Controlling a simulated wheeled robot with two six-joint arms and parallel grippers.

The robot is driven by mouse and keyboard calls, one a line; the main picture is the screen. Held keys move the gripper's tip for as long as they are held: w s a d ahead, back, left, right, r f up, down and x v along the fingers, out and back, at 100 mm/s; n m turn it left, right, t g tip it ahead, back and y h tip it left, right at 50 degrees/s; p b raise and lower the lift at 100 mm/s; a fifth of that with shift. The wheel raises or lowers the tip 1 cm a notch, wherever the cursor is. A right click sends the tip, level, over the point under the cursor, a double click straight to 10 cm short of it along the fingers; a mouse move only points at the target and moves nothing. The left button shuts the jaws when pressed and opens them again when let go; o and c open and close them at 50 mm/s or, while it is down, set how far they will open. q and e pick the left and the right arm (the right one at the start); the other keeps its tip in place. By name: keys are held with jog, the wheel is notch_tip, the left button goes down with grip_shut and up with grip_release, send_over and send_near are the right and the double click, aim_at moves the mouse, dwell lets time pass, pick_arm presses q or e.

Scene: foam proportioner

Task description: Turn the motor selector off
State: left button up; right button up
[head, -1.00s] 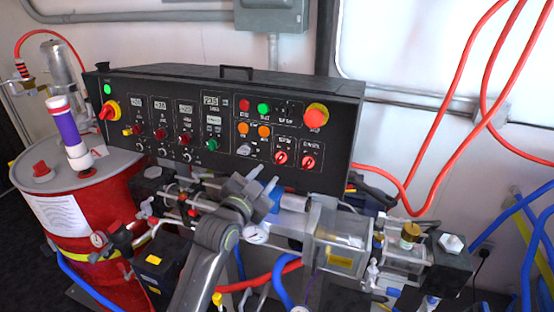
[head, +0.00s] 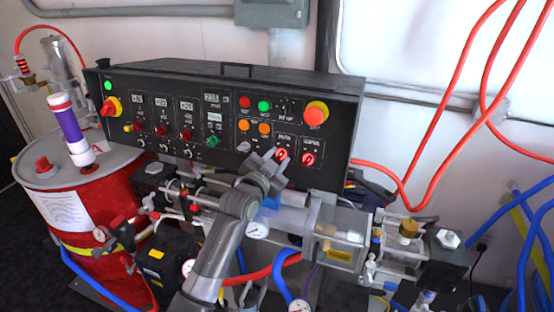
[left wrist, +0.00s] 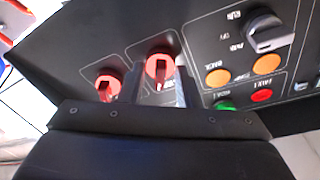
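The black control panel (head: 130,92) carries a grey selector knob (head: 244,147) and two red rotary knobs right of it, a nearer one (head: 281,156) and one farther right (head: 307,159). The grey knob (left wrist: 268,34) is at the upper right in the left wrist view, with small labels, one seeming to read OFF. I cannot read which knob is labelled motor. My left gripper (head: 268,160) is at the panel's lower edge, open. In the left wrist view its fingers (left wrist: 156,82) stand either side of the middle red knob (left wrist: 160,64); contact cannot be told. My right gripper is not in view.
Orange buttons (head: 264,129) and a red emergency knob (head: 316,115) are above the red knobs. Pump hardware with a clear box (head: 338,240) stands below the panel. A red drum (head: 112,205) is at left. Red hoses (head: 450,120) hang at right.

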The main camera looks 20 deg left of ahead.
pick_arm(q)
jog(key=c, duration=0.5)
